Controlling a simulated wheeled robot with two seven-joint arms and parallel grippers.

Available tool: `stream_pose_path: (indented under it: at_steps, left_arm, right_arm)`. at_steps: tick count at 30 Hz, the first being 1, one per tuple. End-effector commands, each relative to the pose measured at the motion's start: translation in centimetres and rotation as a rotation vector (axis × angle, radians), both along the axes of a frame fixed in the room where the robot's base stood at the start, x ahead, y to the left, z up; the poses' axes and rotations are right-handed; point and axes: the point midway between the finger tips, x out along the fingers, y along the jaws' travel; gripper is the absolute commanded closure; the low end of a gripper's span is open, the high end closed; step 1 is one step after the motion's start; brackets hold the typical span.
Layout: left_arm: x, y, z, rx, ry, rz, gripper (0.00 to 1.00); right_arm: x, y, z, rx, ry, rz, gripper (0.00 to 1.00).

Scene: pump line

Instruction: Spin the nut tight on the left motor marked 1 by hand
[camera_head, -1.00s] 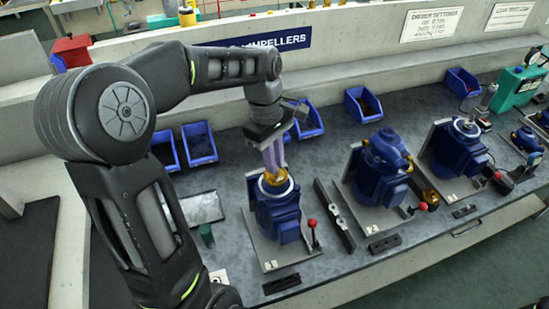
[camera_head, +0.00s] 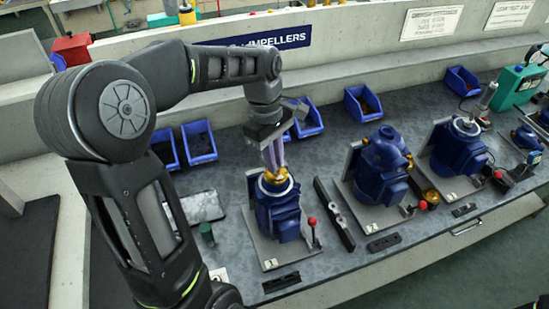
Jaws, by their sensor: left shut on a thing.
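The left motor (camera_head: 278,215) is blue and stands upright on a grey plate marked 1. A pale ring and a brass-coloured part (camera_head: 276,176), seemingly the nut, show at its top. My left gripper (camera_head: 274,166) points down from above, with its pale purple fingers shut on the brass-coloured part. The fingers partly hide it, so I cannot tell how far it sits on its thread. My right gripper is not in view.
A motor marked 2 (camera_head: 381,172) and a third motor (camera_head: 458,148) stand to the right. Blue bins (camera_head: 199,143) line the back. A dark bar (camera_head: 334,214) lies between the first two plates. A red-knobbed lever (camera_head: 312,222) stands beside the left motor.

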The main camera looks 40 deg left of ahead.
Motion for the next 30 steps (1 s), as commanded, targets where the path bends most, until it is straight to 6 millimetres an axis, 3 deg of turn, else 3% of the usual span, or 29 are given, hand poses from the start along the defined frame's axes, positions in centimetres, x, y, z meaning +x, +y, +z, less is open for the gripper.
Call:
stream_pose_path:
  at_steps: [15, 16, 24, 30]
  left_arm:
    - [-0.01, 0.0, -0.42, 0.0, 0.0, 0.0, 1.0]
    - [-0.01, 0.0, -0.41, 0.0, 0.0, 0.0, 0.86]
    - [0.0, 0.01, -0.36, 0.0, 0.0, 0.0, 0.64]
    - [0.0, 0.01, -0.36, 0.0, 0.0, 0.0, 0.62]
  right_arm:
    - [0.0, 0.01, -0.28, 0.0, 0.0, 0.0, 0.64]
    - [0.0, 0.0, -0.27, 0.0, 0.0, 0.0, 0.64]
    - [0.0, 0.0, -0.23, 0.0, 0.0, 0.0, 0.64]
    - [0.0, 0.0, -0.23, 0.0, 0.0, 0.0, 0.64]
